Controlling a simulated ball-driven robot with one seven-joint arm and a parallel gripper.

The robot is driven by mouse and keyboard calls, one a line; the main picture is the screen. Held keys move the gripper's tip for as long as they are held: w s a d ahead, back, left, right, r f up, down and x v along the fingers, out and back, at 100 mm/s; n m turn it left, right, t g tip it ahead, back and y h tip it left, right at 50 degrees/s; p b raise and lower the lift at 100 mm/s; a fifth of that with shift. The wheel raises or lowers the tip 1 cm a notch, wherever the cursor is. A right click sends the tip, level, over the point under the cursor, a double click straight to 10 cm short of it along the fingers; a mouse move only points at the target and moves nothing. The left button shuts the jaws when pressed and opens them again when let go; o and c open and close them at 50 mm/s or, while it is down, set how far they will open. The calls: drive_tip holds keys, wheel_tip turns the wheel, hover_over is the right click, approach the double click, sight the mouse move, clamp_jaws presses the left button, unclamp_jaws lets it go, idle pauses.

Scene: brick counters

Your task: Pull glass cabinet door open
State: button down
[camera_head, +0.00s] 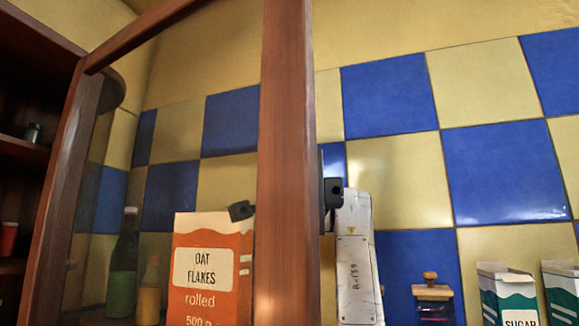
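The glass cabinet door has a reddish-brown wooden frame (289,140) and a clear pane. It stands swung out from the dark wooden cabinet (38,185) at the left, its thick upright crossing the middle of the view. My gripper (331,193) is at this upright, on its far side. One black part shows just right of the upright, and another shows through the glass just left of it. The upright hides what lies between, so I cannot tell whether the fingers grip anything. No door handle is visible.
Through the glass I see an orange oat flakes box (206,265), a dark green bottle (123,262) and a small yellow bottle (150,290). At the lower right are a wooden-topped jar (433,300) and a sugar carton (507,292). A blue and cream tiled wall (400,180) stands behind.

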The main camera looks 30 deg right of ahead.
drive_tip(key=shift+w+f, duration=0.1)
drive_tip(key=c, duration=1)
unclamp_jaws()
drive_tip(key=shift+c, duration=0.2)
drive_tip(key=shift+o, duration=0.7)
